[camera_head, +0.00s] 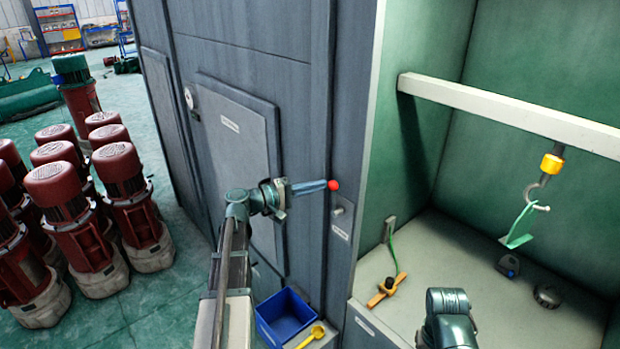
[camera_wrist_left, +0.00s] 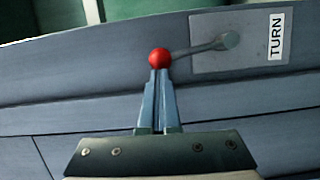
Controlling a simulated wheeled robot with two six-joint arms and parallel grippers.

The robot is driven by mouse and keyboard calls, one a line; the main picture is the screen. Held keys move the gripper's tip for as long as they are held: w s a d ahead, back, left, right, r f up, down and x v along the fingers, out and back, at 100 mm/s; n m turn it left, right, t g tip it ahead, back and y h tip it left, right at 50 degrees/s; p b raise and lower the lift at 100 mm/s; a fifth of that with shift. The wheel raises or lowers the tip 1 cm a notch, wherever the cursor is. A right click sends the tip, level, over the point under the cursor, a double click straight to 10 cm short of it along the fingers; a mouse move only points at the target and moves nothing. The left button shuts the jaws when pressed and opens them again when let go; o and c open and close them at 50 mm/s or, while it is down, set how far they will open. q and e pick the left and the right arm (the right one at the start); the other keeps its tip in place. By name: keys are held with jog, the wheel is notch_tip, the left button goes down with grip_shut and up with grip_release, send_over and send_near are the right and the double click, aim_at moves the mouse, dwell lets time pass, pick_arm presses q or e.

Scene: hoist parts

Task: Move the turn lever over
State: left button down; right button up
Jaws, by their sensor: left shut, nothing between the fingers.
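The turn lever has a red ball knob (camera_head: 333,185) on a thin metal rod. In the left wrist view the ball (camera_wrist_left: 160,58) is at the rod's left end, and the round pivot (camera_wrist_left: 228,41) is to its right on a grey plate marked TURN. My left gripper (camera_head: 322,186) reaches in from the left, its fingers together and empty. In the left wrist view the closed fingertips (camera_wrist_left: 160,75) are right at the ball; I cannot tell whether they touch it. My right gripper is out of view; only part of that arm shows at the bottom.
The dark grey cabinet (camera_head: 270,25) stands behind my left arm. Right of the lever is a green bay with a white beam (camera_head: 500,105), a hanging hook (camera_head: 536,190) and small parts on its floor. A blue bin (camera_head: 285,318) sits below. Red motors (camera_head: 75,215) crowd the left.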

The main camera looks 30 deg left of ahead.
pick_arm(q)
jog(key=shift+s+d+r+m+p, duration=0.25)
jog(key=shift+d+m+p, duration=0.1)
jog(key=shift+d+m, duration=0.15)
jog(key=shift+s+d+r+m+p, duration=0.15)
jog(key=shift+d+r+m+p, duration=0.05)
jog(key=shift+d+m+p, duration=0.2)
jog(key=s+d+f+m+g+y+p, duration=0.1)
jog(key=s+d+m+y, duration=0.1)
jog(key=d+m, duration=0.3)
jog(key=shift+s+d+f+m+y+p, duration=0.3)
jog(key=shift+d+m+p, duration=0.1)
jog(key=shift+d, duration=0.45)
